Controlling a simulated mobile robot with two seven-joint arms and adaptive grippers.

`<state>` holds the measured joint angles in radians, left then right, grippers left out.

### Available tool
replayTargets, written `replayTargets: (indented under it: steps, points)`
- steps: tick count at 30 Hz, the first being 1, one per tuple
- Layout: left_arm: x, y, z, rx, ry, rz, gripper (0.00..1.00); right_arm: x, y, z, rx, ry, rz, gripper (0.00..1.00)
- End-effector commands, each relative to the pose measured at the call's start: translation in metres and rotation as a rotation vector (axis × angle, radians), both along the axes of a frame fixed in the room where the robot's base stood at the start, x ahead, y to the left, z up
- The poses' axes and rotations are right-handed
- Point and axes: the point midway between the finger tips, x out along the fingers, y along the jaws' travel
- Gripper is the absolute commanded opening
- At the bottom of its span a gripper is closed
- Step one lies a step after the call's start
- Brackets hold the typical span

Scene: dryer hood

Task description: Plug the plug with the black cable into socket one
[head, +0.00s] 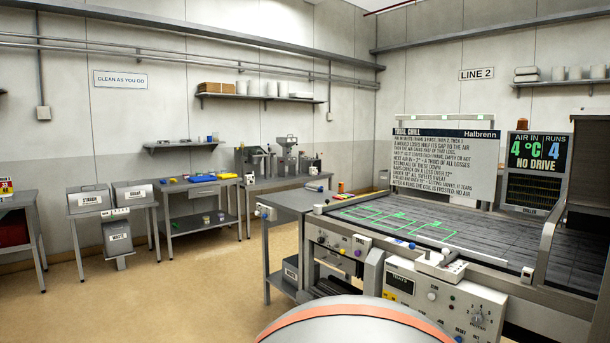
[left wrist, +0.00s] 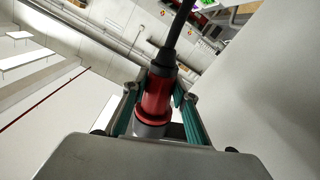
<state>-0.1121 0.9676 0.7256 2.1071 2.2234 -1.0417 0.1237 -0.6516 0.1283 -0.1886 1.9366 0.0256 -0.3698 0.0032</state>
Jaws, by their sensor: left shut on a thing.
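In the left wrist view my left gripper (left wrist: 156,112) is shut on a red plug (left wrist: 157,97). The plug has a grey collar at its near end and a black cable (left wrist: 178,38) running up and away from its far end. The teal-lined fingers stand on both sides of the plug. The plug appears held clear of any surface, with walls and shelving far behind it. Neither gripper shows in the head view. I cannot make out socket one in either view.
In the head view a machine with a slatted dark bed (head: 480,227) and a front control panel (head: 443,298) stands at the right. A grey side table (head: 294,200) adjoins it. Benches stand along the back wall. Open floor (head: 190,290) lies at the left front.

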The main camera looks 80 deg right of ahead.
Motion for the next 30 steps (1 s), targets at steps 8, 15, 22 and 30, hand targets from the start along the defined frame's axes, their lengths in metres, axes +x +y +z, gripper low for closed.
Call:
replayTargets:
  steps: [8, 15, 22, 30]
  points:
    - [-0.002, -0.003, -0.01, 0.001, 0.003, -0.002, 0.0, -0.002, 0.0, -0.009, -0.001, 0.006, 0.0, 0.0]
    - [-0.003, -0.005, -0.016, 0.003, 0.003, -0.003, 0.0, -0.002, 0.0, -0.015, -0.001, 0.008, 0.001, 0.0]
    - [-0.005, -0.007, -0.022, 0.003, 0.004, -0.003, 0.0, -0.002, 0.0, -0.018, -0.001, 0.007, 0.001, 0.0]
    - [-0.006, -0.008, -0.028, 0.002, 0.004, -0.001, 0.0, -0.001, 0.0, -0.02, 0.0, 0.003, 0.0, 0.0]
